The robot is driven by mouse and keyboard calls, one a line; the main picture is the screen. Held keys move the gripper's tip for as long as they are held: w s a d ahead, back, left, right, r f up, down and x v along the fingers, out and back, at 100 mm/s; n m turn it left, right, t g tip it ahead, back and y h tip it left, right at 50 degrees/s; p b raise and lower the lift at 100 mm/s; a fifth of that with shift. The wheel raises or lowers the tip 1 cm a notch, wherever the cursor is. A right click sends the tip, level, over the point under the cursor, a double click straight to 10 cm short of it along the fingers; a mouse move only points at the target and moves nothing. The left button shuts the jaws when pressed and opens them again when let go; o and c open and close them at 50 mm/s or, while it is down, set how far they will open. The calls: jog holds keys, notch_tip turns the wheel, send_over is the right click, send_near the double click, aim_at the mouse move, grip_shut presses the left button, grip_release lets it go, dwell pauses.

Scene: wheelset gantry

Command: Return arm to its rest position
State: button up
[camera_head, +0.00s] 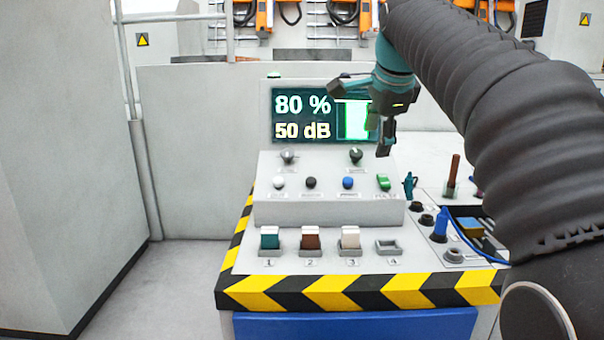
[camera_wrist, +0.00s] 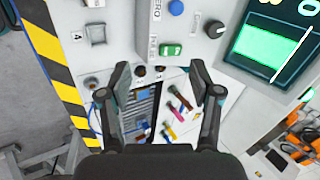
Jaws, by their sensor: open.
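My gripper (camera_head: 357,120) is open and empty. In the head view it hangs in front of the right part of the console's screen, its two fingers spread, one to the left and one downward. In the wrist view its fingers (camera_wrist: 158,76) stand wide apart with nothing between them. My dark sleeved arm fills the right side of the head view and hides part of the bench there. The screen (camera_head: 302,118) reads 80 % and 50 dB beside a bright green panel, partly covered by my gripper.
The console (camera_head: 330,207) has knobs, buttons and a green switch (camera_head: 384,182). Numbered slots hold a teal block (camera_head: 269,238), a brown block (camera_head: 310,238) and a white block (camera_head: 350,237); slot 4 (camera_head: 389,247) is empty. Small tools stand at right. Floor at left is clear.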

jog(key=s+f+n, duration=0.4)
jog(key=f+n, duration=0.2)
jog(key=f, duration=0.1)
jog(key=s+f+n, duration=0.3)
jog(key=f+n, duration=0.2)
jog(key=f, duration=0.3)
jog(key=s+f+n, duration=0.2)
jog(key=s+f, duration=0.5)
jog(key=s, duration=0.4)
jog(key=s+d+f+n, duration=0.1)
jog(key=s+f+n, duration=0.2)
jog(key=s+f, duration=0.4)
jog(key=s, duration=0.3)
jog(key=shift+s+d+f+g, duration=0.2)
jog(key=shift+s+g, duration=0.1)
jog(key=shift+s, duration=0.1)
dwell(1.2)
